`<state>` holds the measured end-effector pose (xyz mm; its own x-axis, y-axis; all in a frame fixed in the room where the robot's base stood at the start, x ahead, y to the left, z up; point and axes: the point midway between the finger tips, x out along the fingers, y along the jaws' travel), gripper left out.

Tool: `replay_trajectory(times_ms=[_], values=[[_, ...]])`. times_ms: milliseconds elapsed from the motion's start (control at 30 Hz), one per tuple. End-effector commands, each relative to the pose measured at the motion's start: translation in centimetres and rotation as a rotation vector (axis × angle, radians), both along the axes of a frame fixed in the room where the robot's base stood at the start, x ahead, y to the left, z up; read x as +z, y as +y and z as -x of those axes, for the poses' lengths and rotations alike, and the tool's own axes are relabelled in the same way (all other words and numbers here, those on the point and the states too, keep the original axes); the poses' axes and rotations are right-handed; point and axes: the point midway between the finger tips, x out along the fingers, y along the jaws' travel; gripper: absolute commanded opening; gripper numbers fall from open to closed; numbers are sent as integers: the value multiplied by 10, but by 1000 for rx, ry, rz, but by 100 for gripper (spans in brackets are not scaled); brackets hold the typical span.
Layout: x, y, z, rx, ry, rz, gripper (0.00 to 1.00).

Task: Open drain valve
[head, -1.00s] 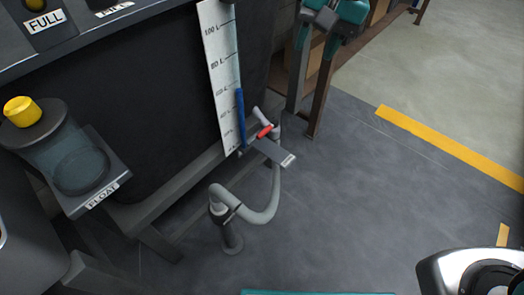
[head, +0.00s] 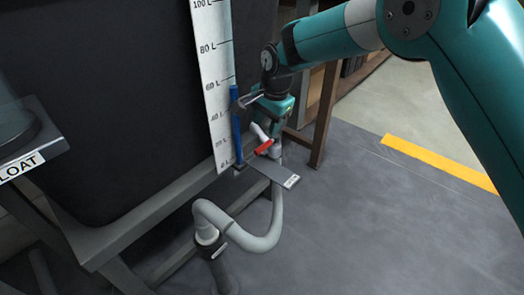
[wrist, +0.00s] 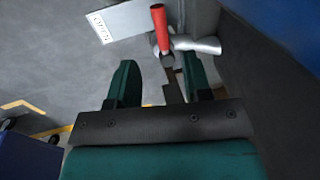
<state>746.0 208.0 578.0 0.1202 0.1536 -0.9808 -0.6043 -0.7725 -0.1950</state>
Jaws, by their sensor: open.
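The drain valve's red handle (head: 264,147) sits on a light grey pipe fitting (head: 258,131) low at the tank's corner, just above a grey labelled plate (head: 268,171). In the wrist view the red handle (wrist: 160,28) lies just beyond the fingertips, roughly in line with the gap between them. The grey fitting (wrist: 198,45) is to its right. My gripper (head: 276,127) points down close above the valve. Its two teal fingers (wrist: 160,78) are apart, with nothing clearly held; a dark bracket shows between them. Contact with the handle cannot be told.
A white level scale (head: 213,85) with a blue column (head: 236,118) stands close left of my gripper. The black tank (head: 100,110) and its grey frame fill the left. A grey hose (head: 262,241) bends below the valve. Open floor with a yellow line (head: 440,163) lies to the right.

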Motion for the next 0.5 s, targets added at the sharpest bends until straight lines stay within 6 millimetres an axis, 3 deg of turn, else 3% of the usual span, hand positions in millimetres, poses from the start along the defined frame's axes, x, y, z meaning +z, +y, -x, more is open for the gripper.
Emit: replay_trajectory(times_ms=[33,200,500], values=[[-18,2,-1,1,2,1,45],[-54,8,-6,1,1,0,45],[-88,14,-10,1,1,0,45]])
